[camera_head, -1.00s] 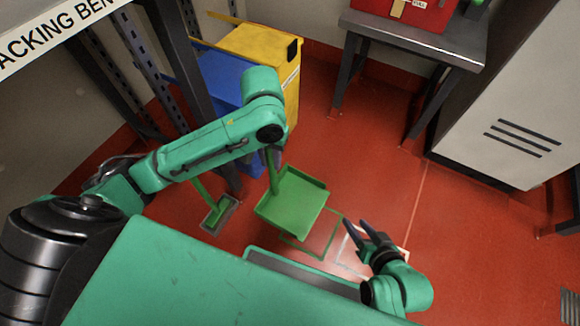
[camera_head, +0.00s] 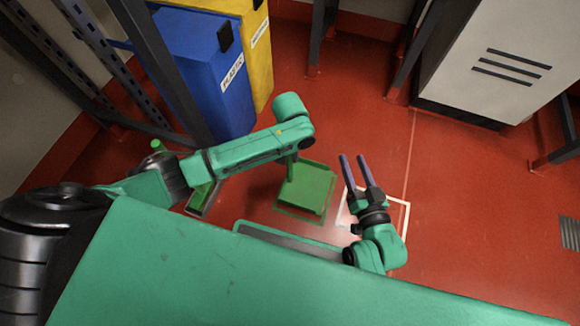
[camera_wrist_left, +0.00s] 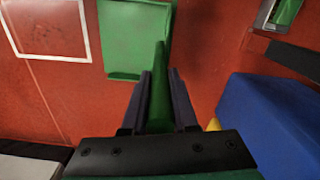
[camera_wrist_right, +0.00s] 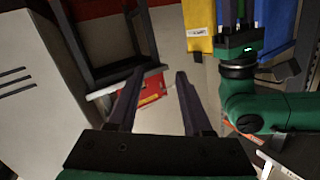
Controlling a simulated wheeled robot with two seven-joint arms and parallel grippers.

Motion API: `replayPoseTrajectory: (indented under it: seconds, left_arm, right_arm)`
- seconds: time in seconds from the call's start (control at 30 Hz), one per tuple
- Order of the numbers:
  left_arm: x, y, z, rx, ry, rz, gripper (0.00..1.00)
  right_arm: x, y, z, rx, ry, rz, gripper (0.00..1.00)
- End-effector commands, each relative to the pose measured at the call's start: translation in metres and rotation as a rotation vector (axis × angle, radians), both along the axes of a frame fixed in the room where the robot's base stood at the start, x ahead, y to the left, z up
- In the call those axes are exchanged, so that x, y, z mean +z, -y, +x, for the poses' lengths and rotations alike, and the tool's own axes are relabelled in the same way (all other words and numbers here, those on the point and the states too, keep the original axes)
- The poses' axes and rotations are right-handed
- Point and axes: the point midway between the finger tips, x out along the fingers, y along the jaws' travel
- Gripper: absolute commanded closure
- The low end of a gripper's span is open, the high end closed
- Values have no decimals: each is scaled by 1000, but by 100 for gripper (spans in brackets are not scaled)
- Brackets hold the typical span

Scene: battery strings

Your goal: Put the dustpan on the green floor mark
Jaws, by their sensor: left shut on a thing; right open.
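The green dustpan (camera_head: 312,187) is over the green floor mark (camera_head: 300,217), whose outline shows along the pan's lower and right sides. I cannot tell whether the pan touches the floor. In the left wrist view the dustpan (camera_wrist_left: 135,40) is at the top, with its handle (camera_wrist_left: 158,108) upright between the fingers. My left gripper (camera_wrist_left: 160,76) is shut on this handle; in the head view my arm hides most of it. My right gripper (camera_head: 353,158) is open and empty, right of the dustpan. It also shows in the right wrist view (camera_wrist_right: 160,72).
A white floor outline (camera_head: 406,215) is right of the green mark. A green tool in a grey-edged holder (camera_head: 199,199) lies to the left. A blue bin (camera_head: 200,70) and a yellow bin (camera_head: 258,60) stand behind. A pale cabinet (camera_head: 490,60) is at right. Red floor between is clear.

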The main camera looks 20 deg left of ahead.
Motion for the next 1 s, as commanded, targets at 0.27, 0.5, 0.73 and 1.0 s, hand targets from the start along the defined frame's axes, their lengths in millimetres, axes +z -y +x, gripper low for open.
replayPoseTrajectory:
  seconds: [0.27,0.5,0.73,1.0]
  left_arm:
    - [-13,0,0,0,0,0,100]
    - [-19,0,0,0,0,0,100]
    - [-31,0,0,0,0,-1,100]
    - [-46,0,0,-1,0,0,100]
  right_arm:
    - [79,5,42,-37,241,36,50]
    - [116,9,54,-53,352,52,50]
    - [191,17,65,-84,573,91,50]
    - [280,29,57,-118,844,142,50]
